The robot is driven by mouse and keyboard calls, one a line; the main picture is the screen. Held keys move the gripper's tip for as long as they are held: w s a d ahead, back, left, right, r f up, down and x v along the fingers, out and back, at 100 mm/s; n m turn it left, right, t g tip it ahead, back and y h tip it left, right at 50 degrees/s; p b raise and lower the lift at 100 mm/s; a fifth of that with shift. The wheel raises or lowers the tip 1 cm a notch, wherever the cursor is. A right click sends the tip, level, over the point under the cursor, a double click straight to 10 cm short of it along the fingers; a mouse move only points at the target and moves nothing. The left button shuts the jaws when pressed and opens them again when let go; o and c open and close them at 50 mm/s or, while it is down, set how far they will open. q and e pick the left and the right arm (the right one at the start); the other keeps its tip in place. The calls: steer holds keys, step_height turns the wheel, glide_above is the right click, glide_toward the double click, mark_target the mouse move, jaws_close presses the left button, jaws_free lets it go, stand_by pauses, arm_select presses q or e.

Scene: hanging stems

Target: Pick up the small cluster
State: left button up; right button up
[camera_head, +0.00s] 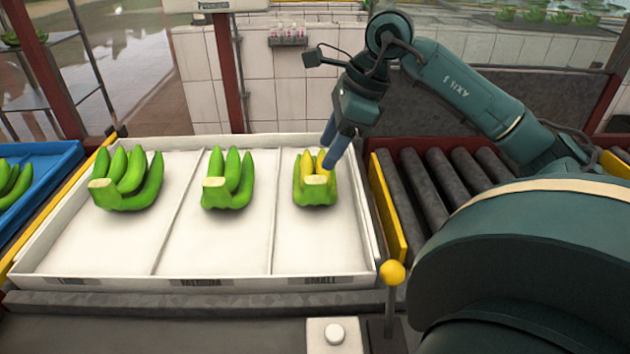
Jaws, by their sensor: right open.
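The small cluster (316,190) is a green and yellow bunch of bananas in the right compartment of the white tray (60,268), the one whose front label reads "SMALL". Its cut crown faces the front. My right gripper (336,150) points down at the back right of this cluster, with its blue fingers overlapping the cluster's right edge in the picture. It is open; whether a finger touches the cluster I cannot tell. A medium green cluster (228,180) lies in the middle compartment and a larger green cluster (128,180) in the left one. My left gripper is not in view.
A blue crate (50,152) with green bananas stands at the far left. A roller conveyor (430,190) with a yellow side rail lies right of the tray. A yellow-knobbed lever (392,274) and a white button box (335,336) stand in front.

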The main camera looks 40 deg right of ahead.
mark_target(316, 180)
steer(key=shift+s+x, duration=0.15)
steer(key=shift+x, duration=1.6)
steer(key=shift+s+x, duration=0.15)
steer(key=shift+x, duration=1.55)
steer(key=shift+d+f, duration=0.1)
steer(key=shift+f, duration=0.05)
steer(key=shift+c, duration=0.4)
